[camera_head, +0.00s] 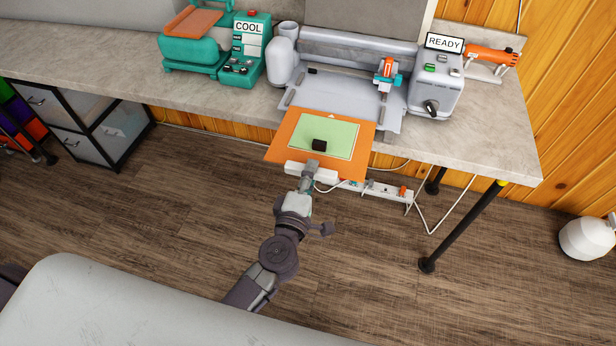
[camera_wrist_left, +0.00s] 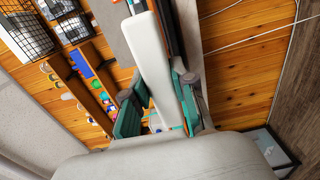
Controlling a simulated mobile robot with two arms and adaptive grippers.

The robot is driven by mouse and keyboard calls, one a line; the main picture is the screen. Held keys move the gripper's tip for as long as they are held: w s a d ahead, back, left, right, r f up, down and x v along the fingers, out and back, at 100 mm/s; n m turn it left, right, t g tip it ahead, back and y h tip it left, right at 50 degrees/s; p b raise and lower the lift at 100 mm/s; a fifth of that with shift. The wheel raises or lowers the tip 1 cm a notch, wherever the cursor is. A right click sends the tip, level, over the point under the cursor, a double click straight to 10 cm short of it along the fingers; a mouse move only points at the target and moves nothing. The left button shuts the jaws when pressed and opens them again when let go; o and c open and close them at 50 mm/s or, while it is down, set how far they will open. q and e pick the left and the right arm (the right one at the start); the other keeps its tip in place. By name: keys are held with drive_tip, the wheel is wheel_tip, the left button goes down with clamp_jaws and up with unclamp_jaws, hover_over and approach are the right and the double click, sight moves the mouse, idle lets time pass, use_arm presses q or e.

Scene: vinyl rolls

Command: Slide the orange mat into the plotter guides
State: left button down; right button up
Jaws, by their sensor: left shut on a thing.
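The plotter guides are grey bars at the bed's left (camera_head: 290,97) and right (camera_head: 382,106). Whether the mat touches them I cannot tell. My left gripper (camera_head: 311,168) is shut on the white bar (camera_head: 325,175) at the mat's near edge. In the left wrist view the bar (camera_wrist_left: 152,60) runs between the teal finger pads.
A control box marked READY (camera_head: 435,93) stands right of the bed. A teal heat press (camera_head: 195,50) and a COOL panel (camera_head: 247,50) stand at left. A power strip (camera_head: 385,192) and cables hang under the counter edge. The floor in front is clear.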

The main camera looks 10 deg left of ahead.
use_arm(q)
drive_tip(key=shift+w+p, duration=0.3)
drive_tip(key=shift+w, duration=1.4)
drive_tip(key=shift+w, duration=0.1)
approach(327, 128)
drive_tip(key=shift+w+r+p, duration=0.2)
drive_tip(key=shift+w+p, duration=0.1)
drive_tip(key=shift+w, duration=0.9)
drive_tip(key=shift+w+d, duration=0.1)
drive_tip(key=shift+w, duration=2.2)
drive_tip(key=shift+w, duration=0.1)
drive_tip(key=shift+w+b, duration=0.4)
drive_tip(key=shift+w, duration=1)
drive_tip(key=shift+f, duration=0.15)
